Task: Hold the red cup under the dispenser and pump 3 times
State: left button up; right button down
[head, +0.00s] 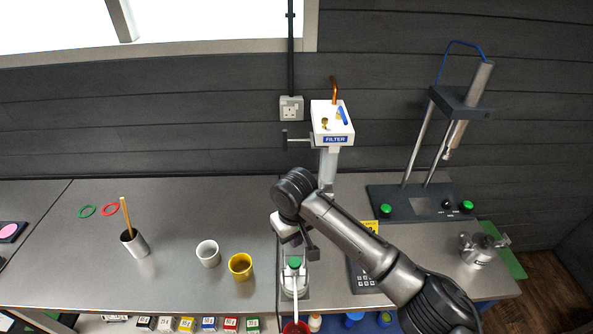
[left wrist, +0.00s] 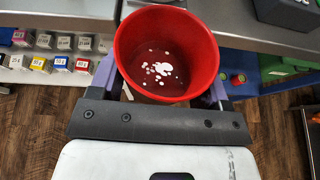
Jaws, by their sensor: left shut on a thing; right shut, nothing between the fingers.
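The red cup (head: 296,328) is at the bottom edge of the head view, mostly cut off, below the front end of the dispenser spout. The dispenser (head: 294,285) is a pale bottle with a green top (head: 294,263) and a long spout pointing towards me. My right gripper (head: 308,248) is shut and empty, just above the green top; I cannot tell whether it touches it. In the left wrist view, the red cup (left wrist: 130,50) is upright in my left gripper (left wrist: 172,92), which is shut on it. Several white blobs lie inside the cup.
A white cup (head: 208,253) and a yellow cup (head: 240,266) stand left of the dispenser. A steel pot with a stick (head: 134,243) is farther left. The filter unit (head: 332,124) rises behind. A keypad device (head: 362,277) is partly behind my right arm. The left counter is mostly clear.

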pick_arm(q)
jog(key=s+p, duration=0.2)
jog(key=s, duration=0.5)
jog(key=shift+d+p, duration=0.15)
jog(key=shift+p, duration=0.2)
dwell(0.6)
dwell(0.4)
